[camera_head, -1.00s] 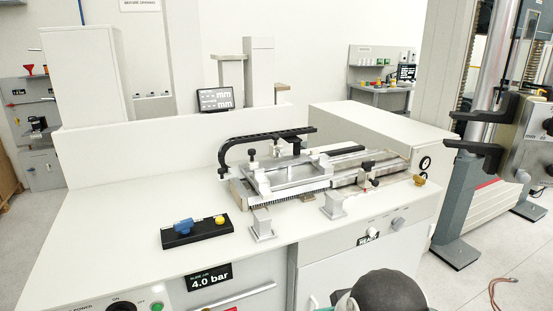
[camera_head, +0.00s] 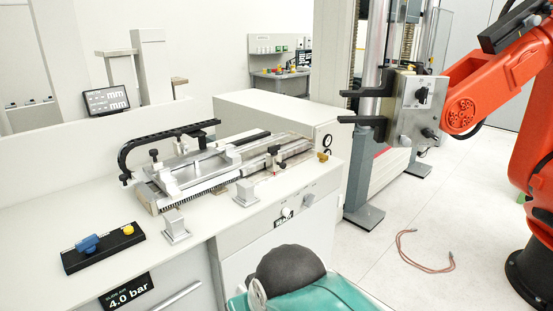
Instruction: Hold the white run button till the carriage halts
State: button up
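The carriage (camera_head: 190,172) is a silver frame on a slide bed on the white bench, under a black arched rail. On the bench's front panel are two small round pale controls, a left one (camera_head: 287,213) above a dark label and a right one (camera_head: 309,198). I cannot tell which is the white run button, as their markings are too small to read. Nothing is seen touching either. My gripper is not in view.
A black box (camera_head: 103,250) with blue and yellow controls lies on the bench (camera_head: 50,225). A display (camera_head: 107,101) stands behind. An orange robot arm (camera_head: 487,85) stands right, its black-fingered tool beside a column. A reddish cable (camera_head: 425,265) lies on otherwise clear floor.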

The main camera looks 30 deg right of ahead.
jog(key=shift+c, duration=0.3)
grip_shut()
dwell(1.6)
